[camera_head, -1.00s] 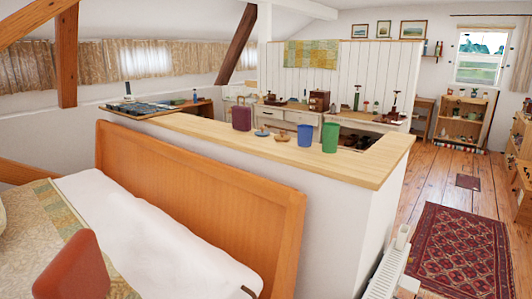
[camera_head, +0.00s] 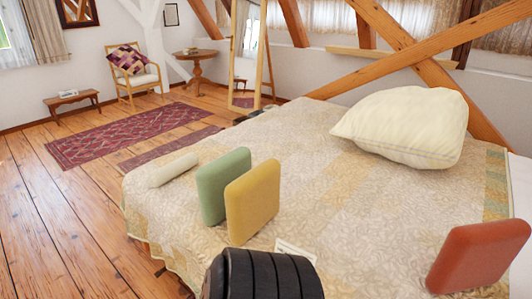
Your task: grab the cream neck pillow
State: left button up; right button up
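A small cream roll-shaped cushion (camera_head: 173,170), which looks like the neck pillow, lies on its side near the left edge of the bed (camera_head: 290,140). It is left of a green block-shaped cushion (camera_head: 224,184), with a small gap between them. A much larger cream pillow (camera_head: 405,128) lies at the right of the bed, near the timber braces. Neither of my grippers is in view.
A yellow cushion (camera_head: 252,203) stands beside the green one. A red cushion (camera_head: 478,256) is at right. A black ribbed object (camera_head: 262,274) shows at the bottom, unclear what. Wooden floor (camera_head: 60,225) is open left of the bed. A standing mirror (camera_head: 250,50) is behind.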

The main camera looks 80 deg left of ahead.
aim_at(158, 177)
jog(key=u, duration=3.45)
jog(key=i+j+z, duration=0.1)
jog(key=z, duration=0.65)
jog(key=i+j+z, duration=0.2)
jog(key=j+z, duration=0.15)
jog(key=j, duration=0.2)
jog(key=i+j+z, duration=0.1)
jog(key=j+z, duration=0.25)
jog(key=j, duration=0.2)
jog(key=j+z, duration=0.3)
jog(key=j, duration=0.3)
jog(key=i, duration=0.05)
